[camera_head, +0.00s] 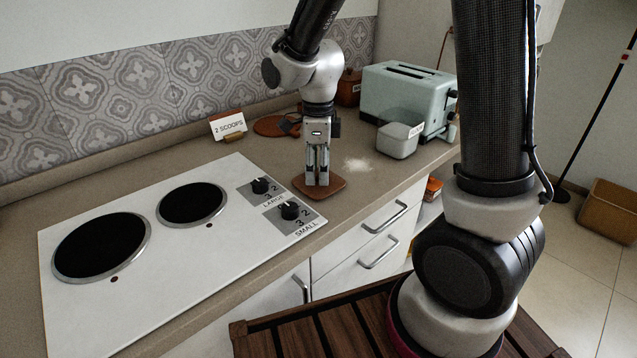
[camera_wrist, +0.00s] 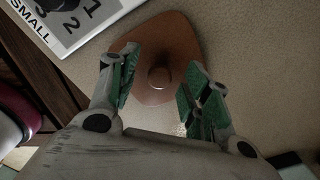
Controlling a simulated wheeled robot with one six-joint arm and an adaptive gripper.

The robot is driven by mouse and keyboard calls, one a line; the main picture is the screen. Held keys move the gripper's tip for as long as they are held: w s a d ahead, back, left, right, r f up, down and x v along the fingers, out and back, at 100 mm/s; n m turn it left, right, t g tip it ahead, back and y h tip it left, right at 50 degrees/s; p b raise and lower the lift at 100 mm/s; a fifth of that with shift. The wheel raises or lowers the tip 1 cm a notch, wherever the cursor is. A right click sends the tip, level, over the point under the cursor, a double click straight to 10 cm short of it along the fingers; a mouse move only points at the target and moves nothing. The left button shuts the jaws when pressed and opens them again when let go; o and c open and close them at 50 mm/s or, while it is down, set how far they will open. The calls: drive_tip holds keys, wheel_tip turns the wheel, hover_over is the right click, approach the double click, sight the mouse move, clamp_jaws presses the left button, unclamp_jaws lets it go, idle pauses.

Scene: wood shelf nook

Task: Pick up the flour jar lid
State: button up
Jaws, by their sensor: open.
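A brown, rounded-square lid (camera_head: 336,187) with a small round knob lies flat on the counter near the front edge, right of the cooktop; I take it as the flour jar lid. In the wrist view the lid (camera_wrist: 182,35) lies below my gripper, and its knob shows between the two fingers. My gripper (camera_head: 317,182) points straight down over the lid. In the wrist view my gripper (camera_wrist: 161,72) is open, one green-padded finger on each side of the knob. I cannot tell whether the fingertips touch the lid.
A pale jar with a label (camera_head: 397,142) stands right of my gripper, beside white powder (camera_head: 357,164). Behind it is a pale green toaster (camera_head: 405,90). A "2 SCOOPS" card (camera_head: 228,125) stands at the back. The white cooktop (camera_head: 130,290) with knobs is at left.

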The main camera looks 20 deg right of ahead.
drive_tip(key=shift+f, duration=0.3)
drive_tip(key=c, duration=1)
drive_tip(key=shift+c, duration=0.3)
drive_tip(key=shift+r, duration=0.15)
